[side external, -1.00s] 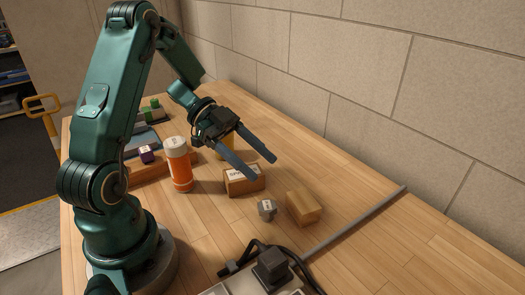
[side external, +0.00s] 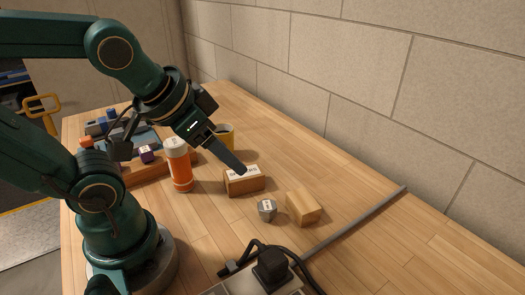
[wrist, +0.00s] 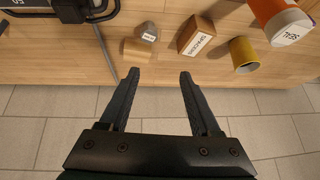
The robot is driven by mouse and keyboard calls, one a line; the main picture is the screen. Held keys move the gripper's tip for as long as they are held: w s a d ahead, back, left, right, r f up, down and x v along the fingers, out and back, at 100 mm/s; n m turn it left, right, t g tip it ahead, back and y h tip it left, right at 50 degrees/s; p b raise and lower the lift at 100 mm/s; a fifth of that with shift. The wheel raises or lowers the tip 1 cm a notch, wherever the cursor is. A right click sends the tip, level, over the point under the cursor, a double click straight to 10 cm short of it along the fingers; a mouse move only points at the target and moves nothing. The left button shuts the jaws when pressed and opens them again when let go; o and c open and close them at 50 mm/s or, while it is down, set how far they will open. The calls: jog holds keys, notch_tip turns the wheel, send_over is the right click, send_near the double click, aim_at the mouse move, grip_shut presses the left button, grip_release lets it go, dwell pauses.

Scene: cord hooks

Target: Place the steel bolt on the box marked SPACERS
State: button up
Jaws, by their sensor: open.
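The steel bolt (side external: 266,211), a short grey piece with a white label, stands on the table in front of the box marked SPACERS (side external: 244,182), apart from it. The box is brown with a white label on top, partly covered by my finger in the side view. In the wrist view the bolt (wrist: 147,31) lies left of the box (wrist: 197,36). My gripper (side external: 240,169) is tilted down, with one finger visible near the box in the side view. In the wrist view my gripper (wrist: 159,75) is open, with nothing between its fingers.
A plain wooden block (side external: 303,207) sits right beside the bolt. An orange bottle (side external: 180,166) and a yellow cup (side external: 227,136) stand left of and behind the box. A black device with cables (side external: 271,266) is at the front. The right of the table is mostly clear.

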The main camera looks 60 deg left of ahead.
jog(key=shift+o, duration=1.4)
jog(key=s+d, duration=0.1)
jog(key=s+d+g+h, duration=0.1)
jog(key=shift+s+d+f, duration=0.15)
jog(key=shift+s+f, duration=0.15)
jog(key=shift+f, duration=0.1)
jog(key=n+g, duration=0.1)
jog(key=g, duration=0.4)
send_over(267, 206)
jog(key=f, duration=0.7)
jog(key=shift+w+f, duration=0.2)
jog(key=shift+s+f+g, duration=0.2)
jog(key=shift+f+g, duration=0.1)
jog(key=shift+f, duration=2.75)
